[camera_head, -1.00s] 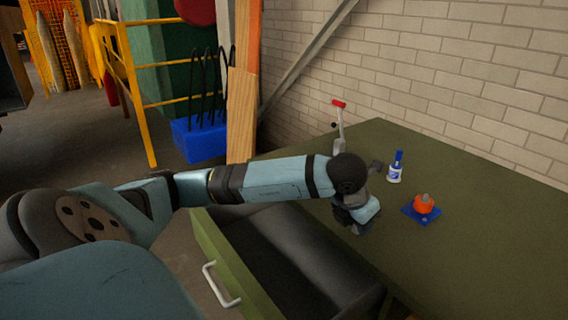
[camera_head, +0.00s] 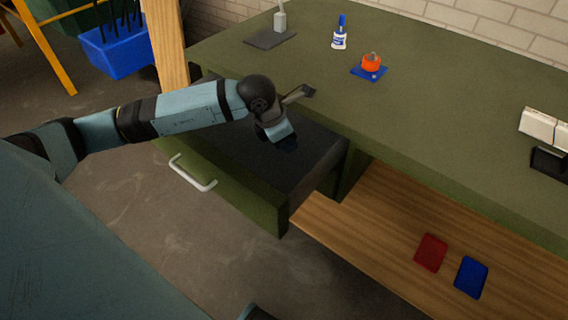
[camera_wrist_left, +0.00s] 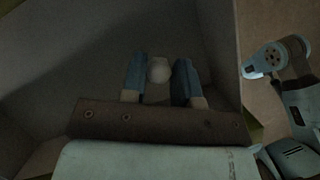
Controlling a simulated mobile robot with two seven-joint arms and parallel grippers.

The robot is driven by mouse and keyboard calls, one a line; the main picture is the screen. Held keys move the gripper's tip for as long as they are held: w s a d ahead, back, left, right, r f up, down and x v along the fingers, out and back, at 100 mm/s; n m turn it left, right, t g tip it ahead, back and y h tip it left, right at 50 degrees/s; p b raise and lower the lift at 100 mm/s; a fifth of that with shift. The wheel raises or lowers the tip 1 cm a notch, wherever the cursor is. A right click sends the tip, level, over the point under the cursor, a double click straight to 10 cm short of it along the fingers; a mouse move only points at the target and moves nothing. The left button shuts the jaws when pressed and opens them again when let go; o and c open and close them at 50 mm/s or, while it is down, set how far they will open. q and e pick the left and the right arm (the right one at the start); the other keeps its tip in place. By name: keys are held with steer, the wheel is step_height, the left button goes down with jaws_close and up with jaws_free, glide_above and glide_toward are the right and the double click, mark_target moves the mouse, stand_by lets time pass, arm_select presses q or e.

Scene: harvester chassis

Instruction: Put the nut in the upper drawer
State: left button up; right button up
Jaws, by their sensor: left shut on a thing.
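The upper drawer (camera_head: 222,192) is pulled open below the green bench top, with a white handle on its front and a dark interior. My left gripper (camera_head: 288,143) points down over the open drawer in the head view. In the left wrist view, its two blue-grey fingers are shut on a small pale rounded nut (camera_wrist_left: 159,70), with the grey drawer walls around and below. The nut is hidden in the head view. I cannot tell how high it is above the drawer floor.
The green bench (camera_head: 440,110) carries a blue-capped bottle (camera_head: 340,36) and an orange object (camera_head: 371,63) on a blue plate. A wooden shelf (camera_head: 390,245) right of the drawer holds a red pad (camera_head: 431,252) and a blue pad (camera_head: 471,277). The floor before the drawer is clear.

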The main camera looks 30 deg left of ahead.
mark_target(290, 173)
arm_select(q)
step_height(290, 173, down, 10)
steer(key=shift+r+b, duration=0.1)
steer(key=shift+b, duration=0.4)
steer(key=shift+f, duration=0.2)
arm_select(e)
steer(key=shift+a, duration=0.2)
arm_select(q)
steer(key=shift+f, duration=0.2)
steer(key=o, duration=1)
steer(key=shift+r, duration=0.1)
arm_select(e)
steer(key=shift+f, duration=0.15)
arm_select(q)
steer(key=shift+r, duration=0.1)
